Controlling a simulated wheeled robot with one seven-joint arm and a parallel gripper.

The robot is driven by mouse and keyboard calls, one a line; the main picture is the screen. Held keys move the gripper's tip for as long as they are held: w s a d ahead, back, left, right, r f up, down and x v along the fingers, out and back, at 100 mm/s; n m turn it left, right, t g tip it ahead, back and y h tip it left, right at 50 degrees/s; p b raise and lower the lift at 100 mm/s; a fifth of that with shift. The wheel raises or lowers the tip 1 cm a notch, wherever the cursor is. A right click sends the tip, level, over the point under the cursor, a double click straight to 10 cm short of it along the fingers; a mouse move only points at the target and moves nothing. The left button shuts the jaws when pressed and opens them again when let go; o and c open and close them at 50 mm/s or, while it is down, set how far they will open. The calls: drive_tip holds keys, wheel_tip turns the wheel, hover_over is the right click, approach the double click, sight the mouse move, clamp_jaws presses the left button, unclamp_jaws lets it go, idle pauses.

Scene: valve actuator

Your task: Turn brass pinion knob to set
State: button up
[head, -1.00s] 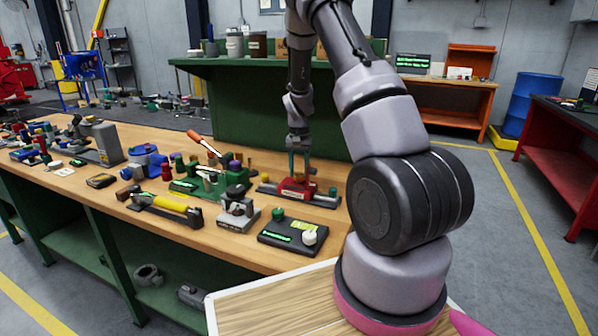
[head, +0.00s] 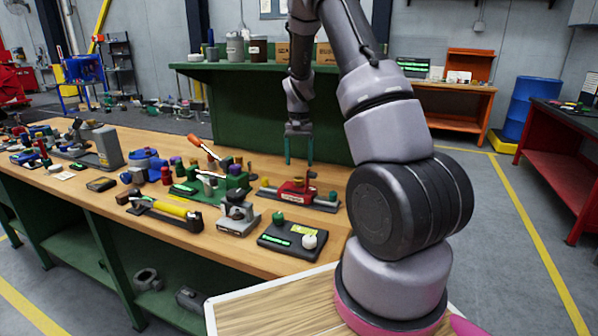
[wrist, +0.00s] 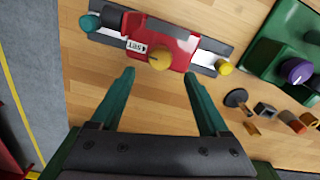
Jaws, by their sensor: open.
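A red carriage (head: 297,190) sits on a grey rail (head: 324,204) on the wooden bench, and shows from above in the wrist view (wrist: 178,42). The brass pinion knob (wrist: 159,57) is on the carriage's top, with a dark mark on its face. A white "SET" label (wrist: 134,47) is beside it, upside down in the wrist view. My gripper (head: 299,162) hangs above and behind the carriage, open and empty. In the wrist view its two teal fingers (wrist: 160,74) point toward the knob, spread wider than it and clear of it.
A dark block (wrist: 111,20) and a teal knob (wrist: 90,22) are at one rail end; a yellow knob (wrist: 225,67) is at the other. A green fixture (head: 232,178) with an orange-handled lever stands left of the carriage. A black box (head: 292,238) lies in front.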

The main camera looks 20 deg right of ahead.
sight(299, 178)
drive_tip(key=shift+r, duration=2.4)
